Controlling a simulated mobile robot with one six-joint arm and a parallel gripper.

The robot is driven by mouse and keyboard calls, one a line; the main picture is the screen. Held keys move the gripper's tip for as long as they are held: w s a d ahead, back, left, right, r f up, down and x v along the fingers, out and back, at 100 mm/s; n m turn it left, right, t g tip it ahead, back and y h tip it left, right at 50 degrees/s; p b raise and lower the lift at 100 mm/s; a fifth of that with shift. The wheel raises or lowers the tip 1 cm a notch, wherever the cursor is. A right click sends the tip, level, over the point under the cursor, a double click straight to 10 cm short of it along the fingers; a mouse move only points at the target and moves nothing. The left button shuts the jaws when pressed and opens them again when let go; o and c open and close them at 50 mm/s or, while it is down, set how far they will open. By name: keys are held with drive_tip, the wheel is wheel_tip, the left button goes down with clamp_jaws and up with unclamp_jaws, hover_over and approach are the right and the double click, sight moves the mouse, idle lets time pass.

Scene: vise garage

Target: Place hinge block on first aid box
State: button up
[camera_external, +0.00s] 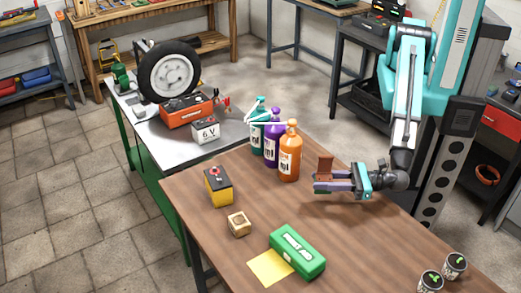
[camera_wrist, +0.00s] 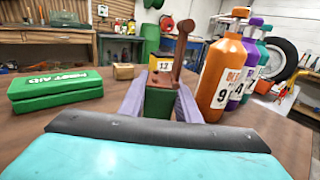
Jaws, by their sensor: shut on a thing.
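My gripper (camera_external: 328,187) is shut on the hinge block (camera_external: 324,167), which shows as a brown upright piece above the fingers. In the wrist view the hinge block (camera_wrist: 182,46) has a brown upright part, with a dark green part between my gripper's purple fingers (camera_wrist: 160,98). It appears held above the wooden table, behind and to the right of the first aid box in the external view. The green first aid box (camera_external: 297,252) lies closed near the table's front edge. It also shows at left in the wrist view (camera_wrist: 57,90), apart from my gripper.
Orange (camera_external: 289,155), purple and teal bottles stand just behind my gripper. A yellow-black battery (camera_external: 218,186) and a wooden cube (camera_external: 239,224) stand at left. Yellow paper (camera_external: 268,268) lies beside the box. Two cups (camera_external: 454,266) stand front right. Table between gripper and box is clear.

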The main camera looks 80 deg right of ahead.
drive_tip(key=s+a+r+n+g+y+b, duration=0.2)
drive_tip(key=a+r+n+g+y+b, duration=0.2)
drive_tip(key=a+y, duration=0.5)
drive_tip(key=shift+r+n+g+y+b, duration=0.3)
drive_tip(key=shift+n+g+y+b, duration=0.2)
drive_tip(key=shift+n+b, duration=0.75)
drive_tip(key=shift+n+p, duration=0.25)
drive_tip(key=shift+p, duration=0.05)
drive_tip(key=shift+a+f+b, duration=0.1)
drive_tip(key=shift+f+b, duration=0.1)
drive_tip(key=shift+b, duration=0.35)
drive_tip(key=b, duration=0.3)
drive_tip(key=shift+w+a+f, duration=0.1)
drive_tip(key=shift+w+a, duration=0.2)
drive_tip(key=shift+a, duration=0.1)
drive_tip(key=b, duration=0.2)
drive_tip(key=a+b, duration=0.1)
drive_tip(key=b, duration=0.1)
drive_tip(key=shift+w+a, duration=0.15)
drive_tip(key=shift+w, duration=0.15)
